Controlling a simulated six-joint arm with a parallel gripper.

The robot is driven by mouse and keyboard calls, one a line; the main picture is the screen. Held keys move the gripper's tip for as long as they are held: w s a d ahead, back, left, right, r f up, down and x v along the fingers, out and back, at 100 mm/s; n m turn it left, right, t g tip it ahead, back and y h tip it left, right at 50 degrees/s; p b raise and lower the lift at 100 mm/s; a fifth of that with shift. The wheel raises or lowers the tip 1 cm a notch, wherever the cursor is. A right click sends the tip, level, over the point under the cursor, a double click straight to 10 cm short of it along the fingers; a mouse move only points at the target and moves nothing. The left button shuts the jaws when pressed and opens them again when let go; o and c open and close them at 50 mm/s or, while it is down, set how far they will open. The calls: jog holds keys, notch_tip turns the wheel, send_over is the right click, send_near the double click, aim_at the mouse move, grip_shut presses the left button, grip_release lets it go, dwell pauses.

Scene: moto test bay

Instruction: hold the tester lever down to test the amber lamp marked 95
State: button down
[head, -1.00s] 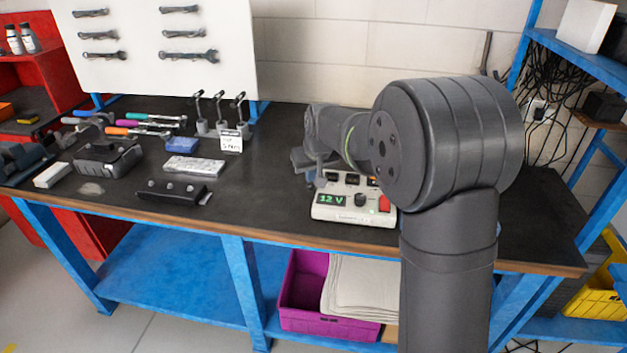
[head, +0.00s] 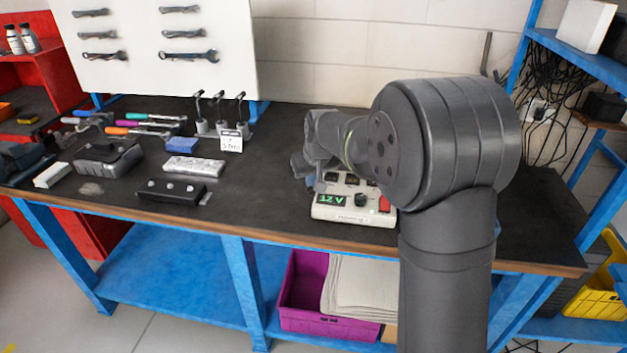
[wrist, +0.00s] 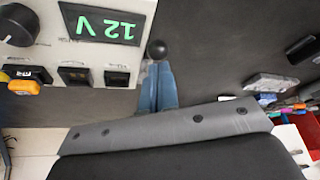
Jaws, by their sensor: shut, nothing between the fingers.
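The pale tester (head: 345,212) stands near the bench's front edge in the head view, its display reading 12 V in green. The wrist view shows it upside down at upper left (wrist: 95,50). An amber lamp (wrist: 25,87) sits at its left-hand socket there; I cannot read its mark. The tester lever's black ball knob (wrist: 157,49) shows beside the tester. My gripper (wrist: 158,72) is shut and empty, its blue fingers at the knob. I cannot tell whether they touch it. In the head view my wrist hides the lever and part of the tester.
The bench top (head: 270,180) is clear left of the tester. Farther left are a black block (head: 172,192), a grey block (head: 194,166), a blue box (head: 182,145) and a white card (head: 231,141). A purple crate (head: 330,326) is below the bench.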

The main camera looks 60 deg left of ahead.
jog(key=shift+f, duration=0.1)
jog(key=shift+s+d+f, duration=0.1)
jog(key=shift+f, duration=0.45)
jog(key=shift+s+d+f, duration=0.1)
jog(key=shift+f, duration=0.25)
dwell(0.5)
jog(key=shift+f, duration=0.15)
dwell(1.5)
